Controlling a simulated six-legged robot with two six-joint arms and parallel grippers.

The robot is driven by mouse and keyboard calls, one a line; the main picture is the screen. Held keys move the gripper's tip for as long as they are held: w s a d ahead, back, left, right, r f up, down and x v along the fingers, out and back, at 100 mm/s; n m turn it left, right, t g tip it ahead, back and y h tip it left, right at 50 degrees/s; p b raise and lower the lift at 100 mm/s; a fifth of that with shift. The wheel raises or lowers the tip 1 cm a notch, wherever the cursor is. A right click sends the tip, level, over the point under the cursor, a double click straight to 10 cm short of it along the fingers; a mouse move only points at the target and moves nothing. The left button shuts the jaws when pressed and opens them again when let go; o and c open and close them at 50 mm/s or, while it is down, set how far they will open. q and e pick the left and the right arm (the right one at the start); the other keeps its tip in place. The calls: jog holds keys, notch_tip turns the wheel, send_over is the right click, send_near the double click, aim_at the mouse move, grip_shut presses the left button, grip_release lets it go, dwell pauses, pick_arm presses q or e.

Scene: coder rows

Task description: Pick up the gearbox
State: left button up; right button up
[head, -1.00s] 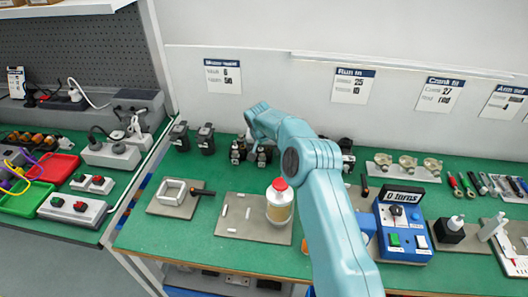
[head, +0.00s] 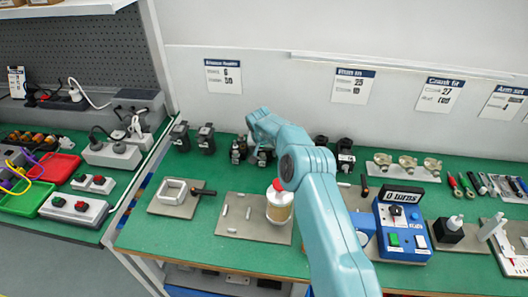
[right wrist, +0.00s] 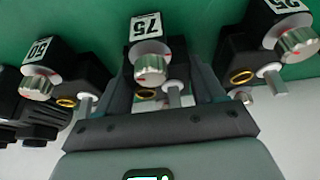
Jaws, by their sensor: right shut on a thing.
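A black gearbox (right wrist: 160,62) with a "75" label, a silver knob and a silver shaft sits between the fingers of my right gripper (right wrist: 163,85) in the right wrist view. The gripper is shut on it, one finger on each side. In the head view my right gripper (head: 262,150) is at the back of the green bench, mostly hidden by my own arm, with the held gearbox (head: 265,158) partly showing below it. Similar gearboxes stand on both sides, one labelled "50" (right wrist: 40,85) and one labelled "25" (right wrist: 262,60). My left gripper is not in view.
More dark units (head: 345,155) stand right of my arm, and two (head: 205,138) stand further left. A red-capped bottle (head: 279,208) stands on a plate in front. A blue counter box (head: 403,225) is at right. The wall is close behind.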

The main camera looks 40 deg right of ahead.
notch_tip(320, 180, up, 21)
jog(key=p, duration=0.6)
jog(key=s+a+b, duration=0.7)
jog(key=a+b, duration=0.5)
jog(key=b, duration=0.7)
jog(key=s+a+f+b, duration=0.2)
jog(key=a+f+b, duration=0.1)
jog(key=f+b, duration=0.2)
jog(key=s+a+f+b, duration=0.2)
jog(key=a+f+b, duration=0.2)
jog(key=b, duration=0.4)
jog(key=s+a+f+b, duration=0.1)
jog(key=a+f+b, duration=0.3)
jog(key=f+b, duration=0.2)
jog(key=shift+s+b, duration=0.4)
jog(key=shift+b, duration=0.25)
jog(key=shift+f, duration=0.1)
